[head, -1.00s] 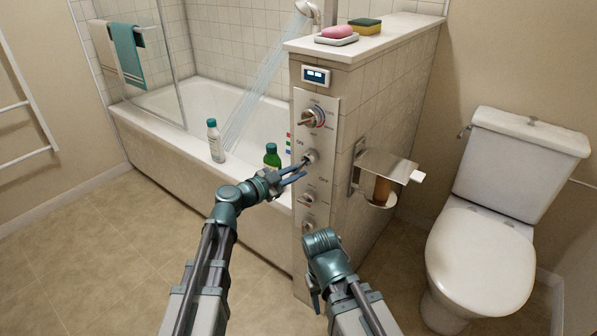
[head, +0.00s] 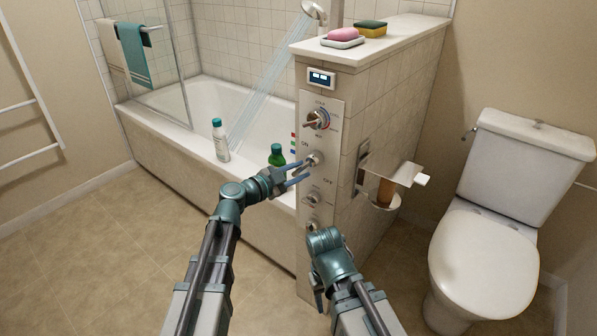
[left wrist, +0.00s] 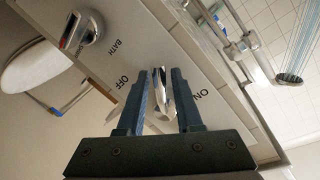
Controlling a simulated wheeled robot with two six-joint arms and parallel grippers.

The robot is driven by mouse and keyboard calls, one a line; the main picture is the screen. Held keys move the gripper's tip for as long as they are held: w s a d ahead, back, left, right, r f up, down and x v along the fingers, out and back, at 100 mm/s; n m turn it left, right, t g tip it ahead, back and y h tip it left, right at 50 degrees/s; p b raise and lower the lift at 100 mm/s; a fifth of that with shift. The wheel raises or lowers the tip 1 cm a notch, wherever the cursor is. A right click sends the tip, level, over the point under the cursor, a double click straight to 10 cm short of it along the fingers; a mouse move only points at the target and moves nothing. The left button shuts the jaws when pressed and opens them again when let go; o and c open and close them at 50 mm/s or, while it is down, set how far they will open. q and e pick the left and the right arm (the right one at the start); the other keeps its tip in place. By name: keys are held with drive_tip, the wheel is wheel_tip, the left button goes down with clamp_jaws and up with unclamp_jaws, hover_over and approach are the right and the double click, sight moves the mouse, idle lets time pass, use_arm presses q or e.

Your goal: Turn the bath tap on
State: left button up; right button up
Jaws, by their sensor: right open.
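The tap panel (head: 323,180) on the end of the tiled half wall carries several chrome knobs. The knob with a lever (head: 315,158) between the ON and OFF marks is at my left gripper (head: 304,173). In the left wrist view its chrome lever (left wrist: 162,92) stands between the two blue fingers, which are apart with narrow gaps beside it. Another knob (left wrist: 85,32) shows near the word BATH. Water streams from the shower head (head: 314,10) into the bath (head: 180,110). My right gripper (head: 318,290) is low by the panel, apart from the knobs, its fingers partly hidden.
A white bottle (head: 220,142) and a green bottle (head: 277,157) stand on the bath rim. A metal holder (head: 395,173) juts from the wall's right side. Soap (head: 343,34) and a sponge (head: 370,28) lie on top. A toilet (head: 485,255) stands at the right.

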use_arm(q)
drive_tip(key=shift+o, duration=0.6)
drive_tip(key=p+v, duration=0.1)
drive_tip(key=v, duration=1.3)
drive_tip(key=shift+p, duration=0.35)
drive_tip(key=shift+d, duration=0.1)
drive_tip(key=s+d+f+n+g+y, duration=0.35)
drive_tip(key=s+d+f+g, duration=0.55)
drive_tip(key=d+f, duration=0.3)
drive_tip(key=s+a+f+n+g+y, duration=0.3)
drive_tip(key=s+a+f+n+y, duration=0.2)
drive_tip(key=s+f+n+y, duration=0.35)
wheel_tip(320, 180, up, 28)
drive_tip(key=s+y+p, duration=0.1)
drive_tip(key=p, duration=2.5)
drive_tip(key=shift+s+a+n, duration=0.25)
drive_tip(key=shift+a+n, duration=0.1)
drive_tip(key=shift+n, duration=0.05)
